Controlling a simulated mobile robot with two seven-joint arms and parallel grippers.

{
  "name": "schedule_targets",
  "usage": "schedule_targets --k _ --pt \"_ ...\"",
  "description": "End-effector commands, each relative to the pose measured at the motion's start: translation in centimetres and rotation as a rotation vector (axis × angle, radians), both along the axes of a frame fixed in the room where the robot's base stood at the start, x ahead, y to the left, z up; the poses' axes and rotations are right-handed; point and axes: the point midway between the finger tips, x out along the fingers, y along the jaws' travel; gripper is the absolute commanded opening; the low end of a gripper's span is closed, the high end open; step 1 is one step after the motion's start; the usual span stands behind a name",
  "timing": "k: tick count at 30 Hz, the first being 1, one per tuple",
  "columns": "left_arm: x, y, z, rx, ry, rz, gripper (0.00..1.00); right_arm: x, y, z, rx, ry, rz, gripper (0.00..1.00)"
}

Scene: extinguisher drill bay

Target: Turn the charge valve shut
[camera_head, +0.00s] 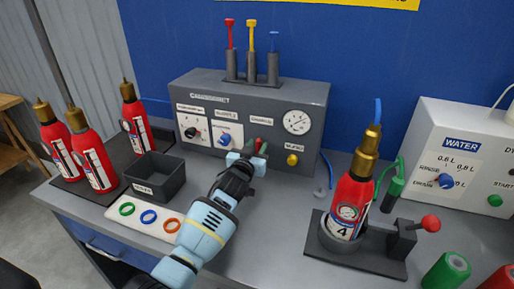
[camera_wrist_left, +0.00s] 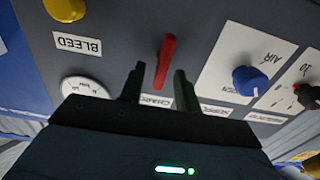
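The charge valve's red lever (camera_wrist_left: 165,62) shows in the wrist view on the grey panel (camera_wrist_left: 205,20), above a partly hidden label that starts "CHARG". In the head view only a small red bit of it (camera_head: 258,143) shows past my gripper. My left gripper (camera_head: 251,160) is at the front of the panel. In the wrist view its two fingers (camera_wrist_left: 158,88) are apart, one on each side of the lever's lower end. Whether either finger touches the lever I cannot tell. My right gripper is not in view.
A yellow bleed knob (camera_head: 292,160), a blue knob (camera_head: 224,139) and a gauge (camera_head: 297,121) share the panel. An extinguisher (camera_head: 350,195) stands in a holder at right. A dark bin (camera_head: 155,178) and a tray of coloured rings (camera_head: 146,217) lie left of my arm.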

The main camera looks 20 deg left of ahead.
Motion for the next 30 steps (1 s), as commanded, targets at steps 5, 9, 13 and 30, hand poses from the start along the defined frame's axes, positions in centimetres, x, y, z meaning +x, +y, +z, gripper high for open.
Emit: schedule_targets --k 5,9,13,30 --pt "0.22 0.0 0.07 -0.001 -0.001 0.0 0.33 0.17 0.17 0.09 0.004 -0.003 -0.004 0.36" --pt "0.21 0.0 0.09 -0.001 -0.001 0.0 0.33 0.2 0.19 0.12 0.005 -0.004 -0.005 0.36" --pt "0.2 0.0 0.08 -0.001 -0.001 0.0 0.16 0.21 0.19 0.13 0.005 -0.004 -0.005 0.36" --pt "0.18 -0.09 0.05 0.058 -0.003 0.0 0.0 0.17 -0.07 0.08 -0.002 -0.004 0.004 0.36"
